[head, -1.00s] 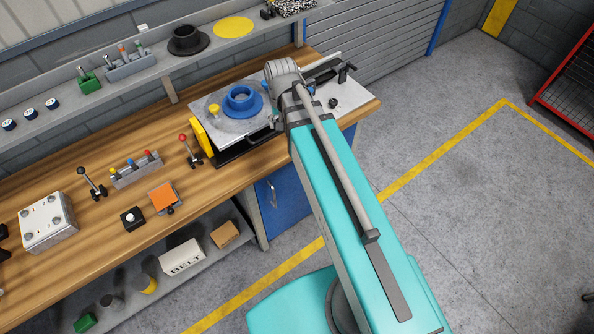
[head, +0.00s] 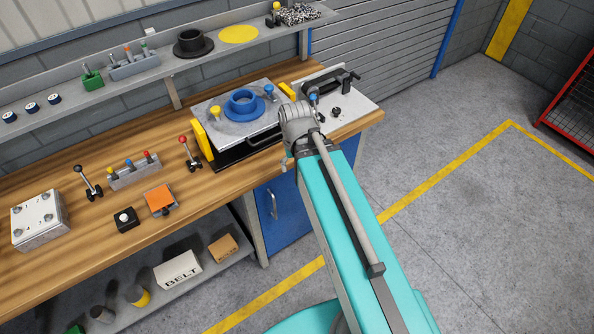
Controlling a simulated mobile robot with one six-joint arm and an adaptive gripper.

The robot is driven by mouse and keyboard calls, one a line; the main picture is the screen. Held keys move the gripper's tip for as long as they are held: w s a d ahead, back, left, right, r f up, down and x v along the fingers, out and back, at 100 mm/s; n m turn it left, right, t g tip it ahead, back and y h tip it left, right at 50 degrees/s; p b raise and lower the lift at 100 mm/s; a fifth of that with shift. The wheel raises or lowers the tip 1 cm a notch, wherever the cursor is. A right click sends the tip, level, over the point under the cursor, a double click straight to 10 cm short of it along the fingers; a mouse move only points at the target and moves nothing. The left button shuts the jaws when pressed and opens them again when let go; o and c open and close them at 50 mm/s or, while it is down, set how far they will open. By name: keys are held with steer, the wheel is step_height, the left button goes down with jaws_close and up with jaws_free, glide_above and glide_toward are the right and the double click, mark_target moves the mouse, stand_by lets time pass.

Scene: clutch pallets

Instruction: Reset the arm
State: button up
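My teal arm (head: 345,230) rises from the bottom right toward the workbench. It ends in a grey ribbed joint (head: 297,119) in front of the bench's right end. I cannot make out my gripper; the arm beyond this joint is hidden behind it. A blue ring-shaped part (head: 243,103) sits on a grey plate (head: 212,128) with yellow end blocks, just left of the joint. Blue and yellow knobs stand on the plate.
The wooden workbench (head: 75,246) carries a red-knobbed lever (head: 190,154), an orange-topped block (head: 160,199) and a white box (head: 40,220). A grey shelf above holds a black flanged part (head: 190,43) and a yellow disc (head: 239,34). Open floor (head: 475,235) lies to the right.

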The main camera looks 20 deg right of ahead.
steer(key=shift+s, duration=0.15)
steer(key=shift+s, duration=0.2)
stand_by(0.3)
